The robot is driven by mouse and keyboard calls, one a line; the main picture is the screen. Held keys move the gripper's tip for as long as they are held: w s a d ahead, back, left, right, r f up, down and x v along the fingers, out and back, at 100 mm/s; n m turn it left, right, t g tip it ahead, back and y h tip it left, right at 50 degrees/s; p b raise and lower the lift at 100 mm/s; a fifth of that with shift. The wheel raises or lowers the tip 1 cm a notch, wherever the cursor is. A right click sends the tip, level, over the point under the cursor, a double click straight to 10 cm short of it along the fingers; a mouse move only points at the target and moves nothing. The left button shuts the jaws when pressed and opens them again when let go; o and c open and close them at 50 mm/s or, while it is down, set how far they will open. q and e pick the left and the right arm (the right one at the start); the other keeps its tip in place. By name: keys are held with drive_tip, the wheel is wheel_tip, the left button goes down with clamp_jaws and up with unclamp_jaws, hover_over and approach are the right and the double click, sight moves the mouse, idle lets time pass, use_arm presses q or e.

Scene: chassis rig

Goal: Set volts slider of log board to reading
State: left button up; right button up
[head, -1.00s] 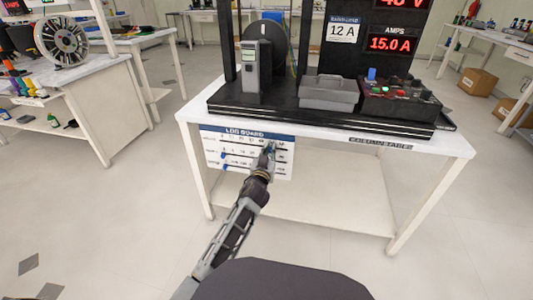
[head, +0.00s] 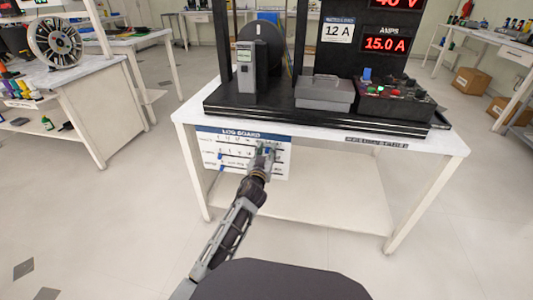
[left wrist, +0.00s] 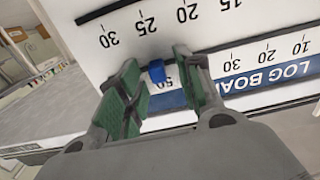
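The white log board (head: 232,163) with a blue title band hangs on the front of the table. My left gripper (head: 264,150) is at the right part of its upper row in the head view. In the left wrist view the board appears upside down, and a blue slider (left wrist: 157,72) sits on the row nearest the title, close to the 50 mark. The left gripper (left wrist: 157,60) is open, with one green-padded finger on each side of this slider. Whether either finger touches it I cannot tell. My right gripper is not in view.
Two other blue sliders are at the left of the lower rows, the upper one (head: 220,155) clearer. The red volts display (head: 396,3) is cut off at the top; the amps display (head: 387,44) reads 15.0 A. A grey box (head: 325,95) stands on the table (head: 455,147).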

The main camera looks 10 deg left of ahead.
sight(268, 127)
use_arm(q)
drive_tip(key=shift+r, duration=4.85)
drive_tip(key=shift+f, duration=0.1)
